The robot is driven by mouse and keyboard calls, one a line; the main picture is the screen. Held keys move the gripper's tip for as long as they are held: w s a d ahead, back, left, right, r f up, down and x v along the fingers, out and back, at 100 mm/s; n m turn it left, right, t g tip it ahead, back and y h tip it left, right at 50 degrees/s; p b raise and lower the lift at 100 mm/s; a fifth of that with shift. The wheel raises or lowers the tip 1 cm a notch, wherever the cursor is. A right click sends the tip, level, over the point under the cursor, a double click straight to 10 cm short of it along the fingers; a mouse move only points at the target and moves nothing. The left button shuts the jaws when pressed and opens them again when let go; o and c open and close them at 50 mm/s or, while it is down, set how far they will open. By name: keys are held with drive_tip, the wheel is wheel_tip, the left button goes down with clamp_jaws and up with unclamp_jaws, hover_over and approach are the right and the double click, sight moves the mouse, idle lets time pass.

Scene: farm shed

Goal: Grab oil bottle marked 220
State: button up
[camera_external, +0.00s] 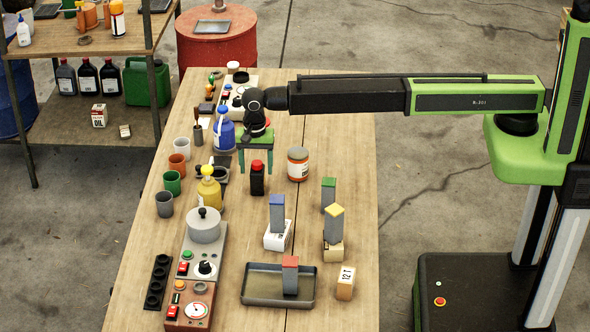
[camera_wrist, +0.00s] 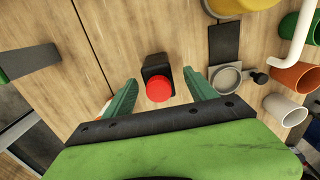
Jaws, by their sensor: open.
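A small black bottle (camera_external: 257,182) with a red cap stands upright on the wooden table, just below my gripper. I cannot read a 220 on it in either view. In the wrist view the bottle (camera_wrist: 155,66) is seen from above, its red cap between the lines of my two green fingers. My gripper (camera_external: 256,165) points down over the table, open and empty. In the wrist view my gripper (camera_wrist: 160,77) has one finger on each side of the bottle, with gaps showing. Several dark bottles (camera_external: 88,78) stand on the shelf at the left.
A jar with an orange label (camera_external: 297,164) stands right of the bottle. Coloured blocks and a metal tray (camera_external: 262,301) are nearer the front. The table's right edge strip is mostly clear.

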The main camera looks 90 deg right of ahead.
sight(258, 178)
drive_tip(key=f+b, duration=0.5)
drive_tip(key=shift+s+d+f, duration=0.1)
drive_tip(key=shift+d+f, duration=0.1)
drive_tip(key=shift+r, duration=0.2)
drive_tip(key=shift+c, duration=0.3)
clamp_jaws()
